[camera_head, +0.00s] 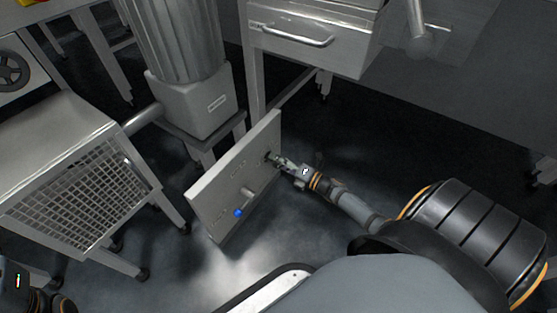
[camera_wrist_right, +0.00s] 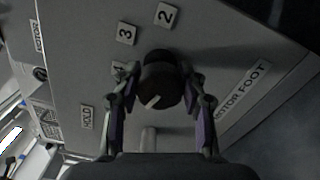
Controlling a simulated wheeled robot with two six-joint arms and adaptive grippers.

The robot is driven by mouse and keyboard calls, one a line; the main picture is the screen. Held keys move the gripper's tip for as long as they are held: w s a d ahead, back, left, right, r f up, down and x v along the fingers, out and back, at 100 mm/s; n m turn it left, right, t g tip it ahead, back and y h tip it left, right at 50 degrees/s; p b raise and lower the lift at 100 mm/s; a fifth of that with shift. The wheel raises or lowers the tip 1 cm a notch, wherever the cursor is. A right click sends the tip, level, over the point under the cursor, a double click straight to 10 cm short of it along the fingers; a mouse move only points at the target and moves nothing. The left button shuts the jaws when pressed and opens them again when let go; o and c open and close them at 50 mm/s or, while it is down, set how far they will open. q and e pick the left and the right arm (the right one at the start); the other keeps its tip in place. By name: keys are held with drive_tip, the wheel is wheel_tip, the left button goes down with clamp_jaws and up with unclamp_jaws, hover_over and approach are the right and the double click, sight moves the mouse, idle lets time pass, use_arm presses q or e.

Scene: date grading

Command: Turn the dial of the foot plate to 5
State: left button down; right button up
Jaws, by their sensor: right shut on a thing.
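The foot plate (camera_head: 222,187) is an upright grey panel standing on the floor in the head view. In the right wrist view its face (camera_wrist_right: 75,62) carries labels 2 (camera_wrist_right: 166,15), 3 (camera_wrist_right: 126,34) and a partly hidden 4 (camera_wrist_right: 119,68). A round black dial (camera_wrist_right: 158,72) sits beside these labels. Its white pointer line (camera_wrist_right: 152,102) slants to the lower left of the picture; no 5 label is visible there. My right gripper (camera_head: 275,160) is shut on the dial, with one finger on each side, as the wrist view (camera_wrist_right: 160,88) shows.
A mesh-fronted machine (camera_head: 90,195) stands to the left, a ribbed motor (camera_head: 180,45) behind, and a drawer unit (camera_head: 300,45) at the back. The floor right of the plate is open.

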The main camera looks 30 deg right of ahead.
drive_tip(key=shift+n, duration=0.4)
drive_tip(key=o, duration=1.2)
drive_tip(key=v, duration=1.2)
drive_tip(key=shift+f, duration=0.1)
